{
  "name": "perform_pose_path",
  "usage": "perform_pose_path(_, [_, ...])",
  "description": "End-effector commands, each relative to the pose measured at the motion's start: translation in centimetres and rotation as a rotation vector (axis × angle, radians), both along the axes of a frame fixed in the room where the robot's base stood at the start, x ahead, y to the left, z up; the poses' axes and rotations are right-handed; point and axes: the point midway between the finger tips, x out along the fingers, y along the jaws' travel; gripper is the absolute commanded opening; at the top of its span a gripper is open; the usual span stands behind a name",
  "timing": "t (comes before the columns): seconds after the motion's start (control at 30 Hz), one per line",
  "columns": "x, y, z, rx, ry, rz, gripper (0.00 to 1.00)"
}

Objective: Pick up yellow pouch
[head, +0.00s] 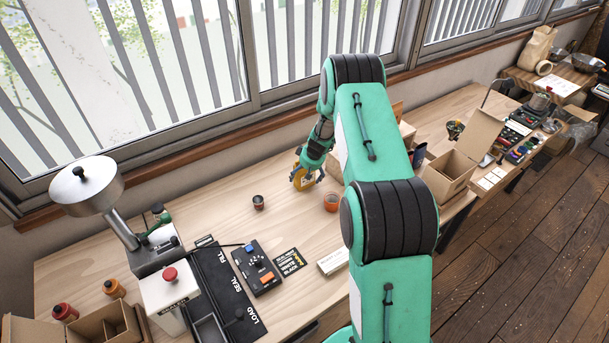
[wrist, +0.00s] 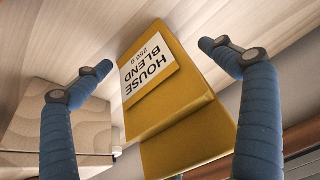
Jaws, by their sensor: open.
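The yellow pouch (wrist: 187,107) with a white "HOUSE BLEND 250 g" label fills the middle of the wrist view. In the head view the pouch (head: 301,180) stands on the wooden table near the window side, partly hidden by my gripper. My gripper (wrist: 157,58) is open, with its two blue fingers on either side of the pouch in the wrist view. Gaps show between the fingers and the pouch there. In the head view my gripper (head: 309,174) is right at the pouch.
A wooden block (wrist: 62,135) shows beside the left finger in the wrist view. The sealing machine (head: 168,285) stands at the left. An open cardboard box (head: 447,178) is at the right.

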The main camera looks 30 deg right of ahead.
Motion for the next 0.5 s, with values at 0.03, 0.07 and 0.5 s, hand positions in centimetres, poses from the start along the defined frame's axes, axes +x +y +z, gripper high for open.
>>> perform_pose_path(0.03, [-0.01, 0.00, 0.01, 0.000, 0.000, 0.000, 0.96])
perform_pose_path(0.07, [-0.01, 0.00, 0.01, 0.000, 0.000, 0.000, 0.96])
perform_pose_path(0.5, [-0.05, 0.01, -0.04, 0.000, 0.001, 0.000, 0.38])
